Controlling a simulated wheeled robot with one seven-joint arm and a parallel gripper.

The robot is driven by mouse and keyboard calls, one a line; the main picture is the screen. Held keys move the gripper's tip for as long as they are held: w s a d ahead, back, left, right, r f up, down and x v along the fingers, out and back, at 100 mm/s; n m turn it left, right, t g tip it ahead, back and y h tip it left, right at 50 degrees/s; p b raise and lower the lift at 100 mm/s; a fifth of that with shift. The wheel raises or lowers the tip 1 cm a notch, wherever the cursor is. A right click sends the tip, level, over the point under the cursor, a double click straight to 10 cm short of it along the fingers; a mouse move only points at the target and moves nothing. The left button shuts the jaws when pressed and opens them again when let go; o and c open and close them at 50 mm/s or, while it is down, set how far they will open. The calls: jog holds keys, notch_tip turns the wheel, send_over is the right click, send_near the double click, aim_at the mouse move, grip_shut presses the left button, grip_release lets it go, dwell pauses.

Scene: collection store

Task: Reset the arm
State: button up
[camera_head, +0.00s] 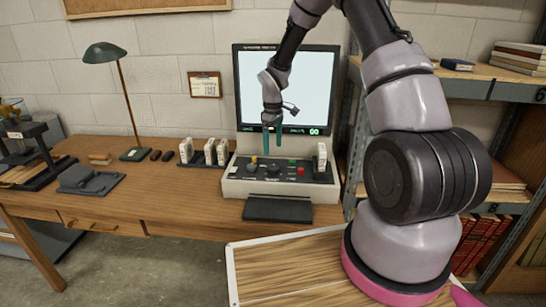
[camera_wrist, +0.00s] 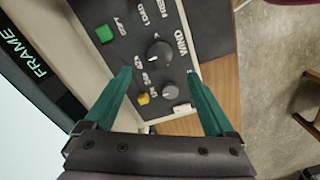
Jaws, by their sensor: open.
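My gripper (camera_head: 272,146) hangs fingers down in front of the lit screen (camera_head: 290,85) of a reader machine, above its control panel (camera_head: 284,184). In the wrist view my gripper (camera_wrist: 158,74) has its two teal fingers spread apart with nothing held between them. Beyond the fingers, the dark panel (camera_wrist: 205,25) shows a large black knob (camera_wrist: 159,53), a smaller knob (camera_wrist: 170,93), a green button (camera_wrist: 104,33) and a yellow button (camera_wrist: 143,99). I cannot tell how far the fingertips are from the panel.
A wooden desk (camera_head: 130,205) carries a green lamp (camera_head: 104,53), several white boxes (camera_head: 210,151) in a rack and a dark tray (camera_head: 90,180). A white box (camera_head: 321,158) stands at the machine's right. Metal shelves (camera_head: 490,88) with books stand at the right.

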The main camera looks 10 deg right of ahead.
jog(key=shift+r, duration=1)
jog(key=s+d+r+m+t, duration=0.25)
jog(key=s+r, duration=0.25)
jog(key=r, duration=0.6)
jog(key=s+d+r+m+t, duration=0.15)
jog(key=s+r+m, duration=0.3)
jog(key=r, duration=0.75)
jog(key=s+r+m+t+y, duration=0.1)
jog(key=s+r+m, duration=0.2)
jog(key=s, duration=0.7)
jog(key=s+d+r+m+t+y, duration=0.1)
jog(key=s+r+m+t, duration=0.1)
jog(key=s+r, duration=0.5)
jog(key=s+m, duration=0.1)
jog(key=s, duration=0.3)
jog(key=shift+s+d+r, duration=0.15)
jog(key=shift+s+d, duration=0.05)
jog(key=shift+d, duration=0.05)
